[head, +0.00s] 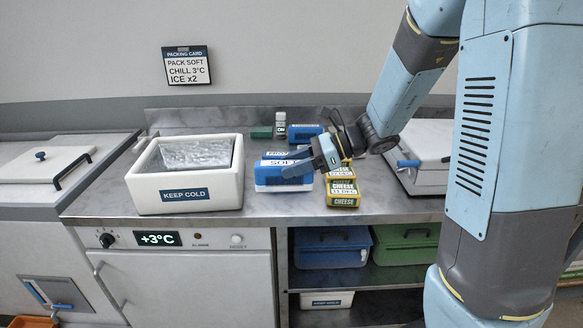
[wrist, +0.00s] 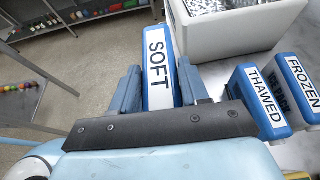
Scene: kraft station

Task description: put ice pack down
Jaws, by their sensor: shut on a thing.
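My gripper (head: 316,157) is shut on a blue ice pack (head: 284,183) with a white label reading SOFT. In the wrist view the SOFT pack (wrist: 158,58) stands out between the two fingers (wrist: 160,88). The pack is over the counter, just right of the white cooler box (head: 186,202) marked KEEP COLD. I cannot tell whether its underside touches the counter. The cooler is open, with a silver lining (head: 196,154). In the wrist view, blue packs labelled THAWED (wrist: 262,100) and FROZEN (wrist: 300,88) lie apart from the held pack.
Yellow cheese packs (head: 342,187) sit right of the held pack. A small white-capped bottle (head: 280,123) and a green item (head: 261,132) stand behind. Bare steel counter (head: 270,212) lies in front.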

